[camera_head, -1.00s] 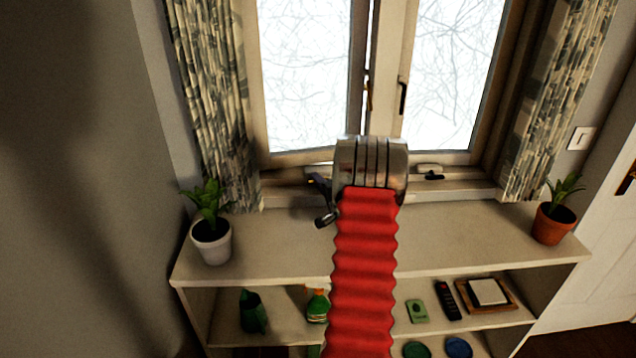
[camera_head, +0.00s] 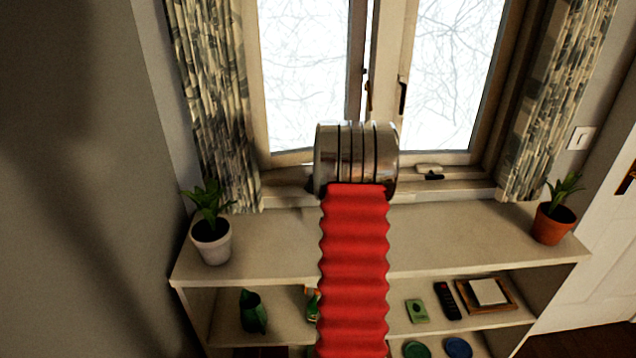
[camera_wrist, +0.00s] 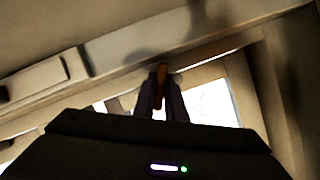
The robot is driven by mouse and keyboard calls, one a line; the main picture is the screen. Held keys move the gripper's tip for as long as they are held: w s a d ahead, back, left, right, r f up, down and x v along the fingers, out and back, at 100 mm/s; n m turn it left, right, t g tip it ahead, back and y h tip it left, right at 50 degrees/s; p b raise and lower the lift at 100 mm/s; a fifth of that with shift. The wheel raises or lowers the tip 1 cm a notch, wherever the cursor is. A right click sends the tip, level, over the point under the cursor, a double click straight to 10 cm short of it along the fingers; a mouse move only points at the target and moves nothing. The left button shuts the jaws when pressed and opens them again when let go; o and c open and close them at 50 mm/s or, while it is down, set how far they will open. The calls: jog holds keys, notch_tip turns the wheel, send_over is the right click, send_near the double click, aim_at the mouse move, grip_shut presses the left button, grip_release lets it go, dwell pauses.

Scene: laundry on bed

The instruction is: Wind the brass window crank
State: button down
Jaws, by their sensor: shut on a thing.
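In the wrist view my gripper (camera_wrist: 162,100) points away from the camera with its two dark fingers close together. They are shut on the small orange-brown brass crank handle (camera_wrist: 161,72), whose end shows between the fingertips. The rest of the crank is hidden by the fingers. In the head view my arm's red sleeve and silver wrist joint cover the gripper and the crank at the window sill. The window (camera_head: 303,80) has two panes side by side in a pale wooden frame.
A low white shelf (camera_head: 450,240) stands under the window. A plant in a white pot (camera_head: 212,243) is at its left end, one in a terracotta pot (camera_head: 552,224) at its right. Curtains (camera_head: 217,100) hang on both sides. Bottles and small items fill the lower shelf.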

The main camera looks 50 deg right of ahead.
jog(key=shift+s+a+f+n+g+h, duration=0.15)
jog(key=shift+n+g+h, duration=0.35)
jog(key=shift+n, duration=0.4)
jog(key=shift+w+d+f+n+g+h, duration=0.15)
jog(key=shift+n+g+h, duration=0.15)
jog(key=shift+n+g, duration=0.45)
jog(key=shift+s+a+n, duration=0.1)
jog(key=shift+n, duration=0.15)
jog(key=c, duration=1.8)
grip_release()
jog(key=shift+r, duration=0.15)
jog(key=shift+r, duration=0.15)
jog(key=v, duration=1.3)
jog(key=shift+s+a, duration=0.2)
jog(key=shift+s, duration=0.05)
jog(key=shift+f, duration=0.2)
